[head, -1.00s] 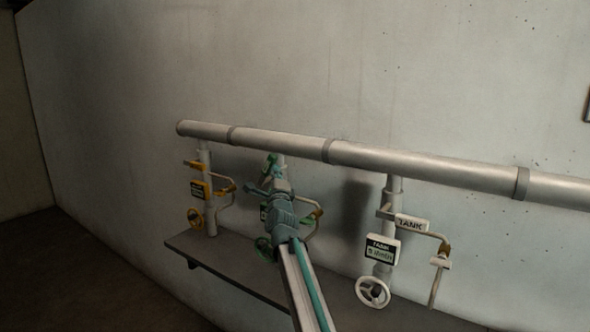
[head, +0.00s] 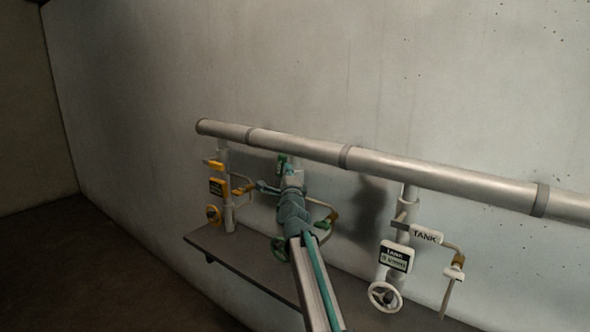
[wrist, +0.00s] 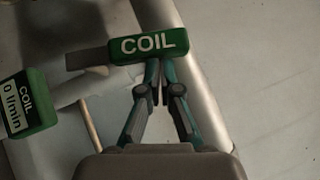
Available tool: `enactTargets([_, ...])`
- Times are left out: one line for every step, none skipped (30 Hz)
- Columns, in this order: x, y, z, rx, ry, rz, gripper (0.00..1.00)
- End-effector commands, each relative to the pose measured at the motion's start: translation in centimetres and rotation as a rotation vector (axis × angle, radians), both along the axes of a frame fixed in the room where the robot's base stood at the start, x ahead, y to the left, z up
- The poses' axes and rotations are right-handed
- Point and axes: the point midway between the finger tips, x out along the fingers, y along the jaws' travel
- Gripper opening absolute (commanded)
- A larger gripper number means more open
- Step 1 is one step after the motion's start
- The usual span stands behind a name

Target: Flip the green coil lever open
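The green coil lever (wrist: 148,45), lettered COIL in white, lies across the upper middle of the wrist view. It joins a grey bar on its left. In the head view a small part of the green lever (head: 282,165) shows above my arm, which hides most of the coil valve. My gripper (wrist: 158,72) has its fingers together, with the tips at the lever's lower edge. I cannot tell whether they touch it. Nothing shows held between them.
A green coil flow display (wrist: 27,103) is at the left of the wrist view. The yellow-tagged valve (head: 217,187) stands left and the white TANK lever (head: 426,236) right. A long pipe (head: 310,150) runs above a grey shelf (head: 235,262). A green handwheel (head: 279,247) is beside my arm.

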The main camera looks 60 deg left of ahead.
Motion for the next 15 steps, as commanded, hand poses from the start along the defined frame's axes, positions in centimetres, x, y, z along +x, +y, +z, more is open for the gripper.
enactTargets([-0.5,0.4,0.6,0.001,0.001,0.004,0.0])
enactTargets([-0.7,0.6,0.7,0.001,0.0,0.006,0.0])
enactTargets([-1.1,0.8,0.8,0.001,0.0,0.008,0.0])
enactTargets([-1.3,1.0,0.9,0.001,-0.001,0.009,0.0])
enactTargets([-1.5,1.2,1.1,0.002,0.0,0.01,0.0])
enactTargets([-1.7,1.4,1.2,0.002,-0.001,0.012,0.0])
enactTargets([-1.9,1.6,1.2,0.002,0.0,0.012,0.0])
enactTargets([-2.0,1.7,1.3,0.002,0.0,0.012,0.0])
enactTargets([-2.1,1.9,1.3,0.002,0.0,0.012,0.0])
enactTargets([-2.1,2.0,1.4,0.002,0.0,0.012,0.0])
enactTargets([-2.2,2.1,1.4,0.002,-0.001,0.012,0.0])
enactTargets([-2.3,2.2,1.4,0.002,-0.001,0.012,0.0])
enactTargets([-2.3,2.3,1.5,0.002,-0.001,0.012,0.0])
enactTargets([-2.3,2.3,1.5,0.002,-0.001,0.012,0.0])
enactTargets([-2.4,2.4,1.5,0.002,-0.001,0.012,0.0])
